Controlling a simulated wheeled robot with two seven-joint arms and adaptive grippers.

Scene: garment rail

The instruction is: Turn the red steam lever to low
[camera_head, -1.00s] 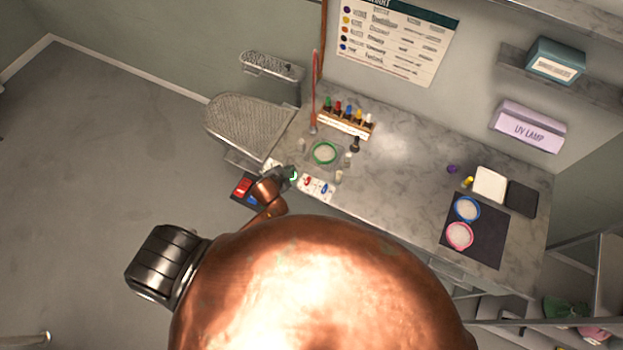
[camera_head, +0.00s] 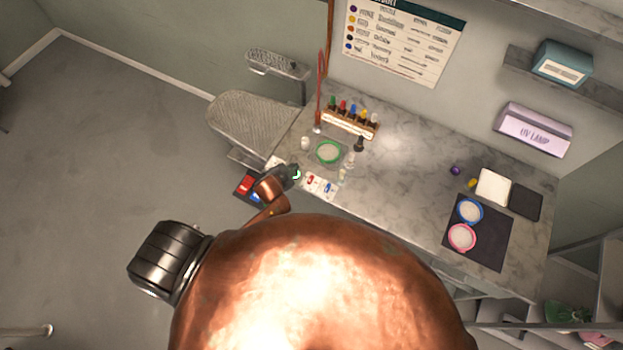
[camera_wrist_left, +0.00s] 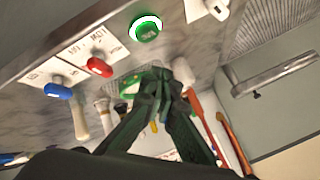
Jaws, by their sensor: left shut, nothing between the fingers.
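The red steam lever (camera_head: 310,181) sits on a white labelled plate on the front of the counter, and its red knob also shows in the left wrist view (camera_wrist_left: 99,67). A blue-knobbed lever (camera_wrist_left: 57,91) is beside it, and a lit green button (camera_wrist_left: 146,28) is on its other side. My left gripper (camera_wrist_left: 158,88) is shut and empty, its fingertips apart from the red knob, to the right of and below it in the wrist view. In the head view the left gripper (camera_head: 288,174) is just left of the lever plate. My right gripper is out of view.
An ironing board (camera_head: 250,122) lies left of the counter. A green-rimmed dish (camera_head: 328,152), small bottles and a rack of coloured bottles (camera_head: 350,121) stand behind the levers. A box with red and blue parts (camera_head: 246,184) is beside my left wrist. The counter's middle is mostly clear.

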